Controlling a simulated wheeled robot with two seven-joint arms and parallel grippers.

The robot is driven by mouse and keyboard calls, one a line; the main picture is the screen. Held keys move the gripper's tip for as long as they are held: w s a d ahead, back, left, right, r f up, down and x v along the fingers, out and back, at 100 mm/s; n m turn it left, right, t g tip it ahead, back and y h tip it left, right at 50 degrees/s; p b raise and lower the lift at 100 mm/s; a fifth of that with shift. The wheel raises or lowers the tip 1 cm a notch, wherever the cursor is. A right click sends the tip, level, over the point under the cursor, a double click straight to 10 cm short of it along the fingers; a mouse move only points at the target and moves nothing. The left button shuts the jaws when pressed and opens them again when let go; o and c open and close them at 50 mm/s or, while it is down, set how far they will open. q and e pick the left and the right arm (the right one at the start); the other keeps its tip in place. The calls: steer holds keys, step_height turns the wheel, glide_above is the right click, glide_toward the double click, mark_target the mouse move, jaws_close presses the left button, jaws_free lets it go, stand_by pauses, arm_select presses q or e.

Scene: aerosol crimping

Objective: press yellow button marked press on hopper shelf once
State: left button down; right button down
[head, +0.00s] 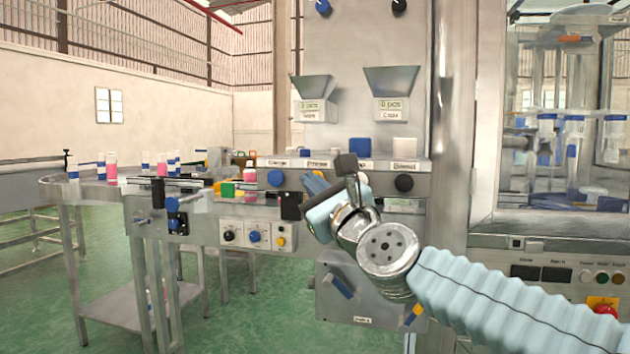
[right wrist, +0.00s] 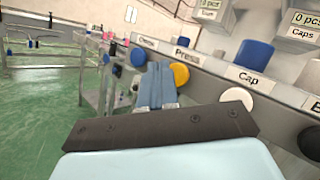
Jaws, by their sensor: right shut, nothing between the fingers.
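The yellow button (right wrist: 181,74) sits on the shelf front under the "Press" label (right wrist: 186,55) in the right wrist view. In the head view my right gripper hides it, but the label (head: 318,163) shows just above. My right gripper (head: 314,180) is shut and empty, its blue fingers pointing toward the shelf front. In the right wrist view its fingertips (right wrist: 158,68) appear just left of the yellow button. I cannot tell whether they touch it. My left gripper is not in view.
A blue button (right wrist: 138,57) lies left of the yellow one, a white button (right wrist: 237,98) right, under "Cap". A black button (head: 403,183) is farther right. Two hoppers (head: 312,90) hang above. The conveyor table (head: 100,190) with several bottles stands left.

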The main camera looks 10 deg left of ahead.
steer(key=shift+w, duration=0.15)
stand_by(0.5)
steer(key=shift+w, duration=0.3)
steer(key=shift+w, duration=0.55)
stand_by(0.7)
steer(key=shift+s, duration=0.1)
steer(key=shift+s+b, duration=0.35)
steer(key=shift+s, duration=0.5)
steer(key=shift+s+b, duration=0.3)
steer(key=shift+s, duration=2.25)
steer(key=shift+a, duration=0.1)
